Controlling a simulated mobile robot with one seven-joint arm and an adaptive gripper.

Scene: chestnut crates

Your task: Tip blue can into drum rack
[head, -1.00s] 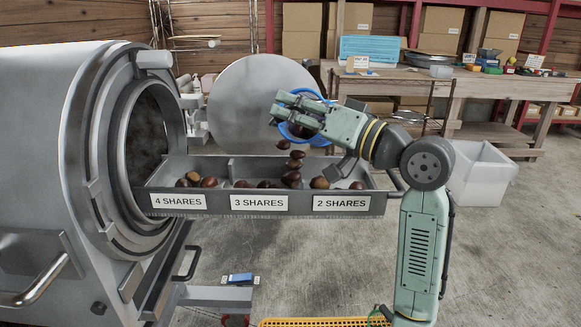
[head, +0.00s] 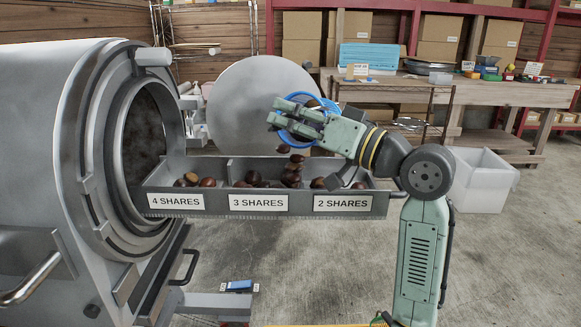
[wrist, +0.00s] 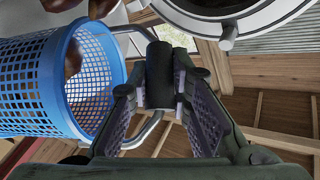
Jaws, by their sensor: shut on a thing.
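The blue can (head: 296,131) is a mesh basket, tipped on its side above the drum rack and partly hidden by my gripper. My gripper (head: 296,117) holds it up. In the wrist view my gripper (wrist: 160,90) is shut on a black grip, and the blue can (wrist: 38,85) is at the left with brown chestnuts at its mouth. The drum rack (head: 265,205) is a grey tray labelled 4, 3 and 2 SHARES. Falling chestnuts (head: 284,149) drop towards its middle section, near the right one. Chestnuts lie in all three sections.
The open steel drum (head: 85,110) stands at the left, with the rack sticking out of its mouth. A round grey lid (head: 245,100) is behind the rack. A white bin (head: 485,182) stands on the floor at the right. A wooden bench (head: 480,90) is at the back.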

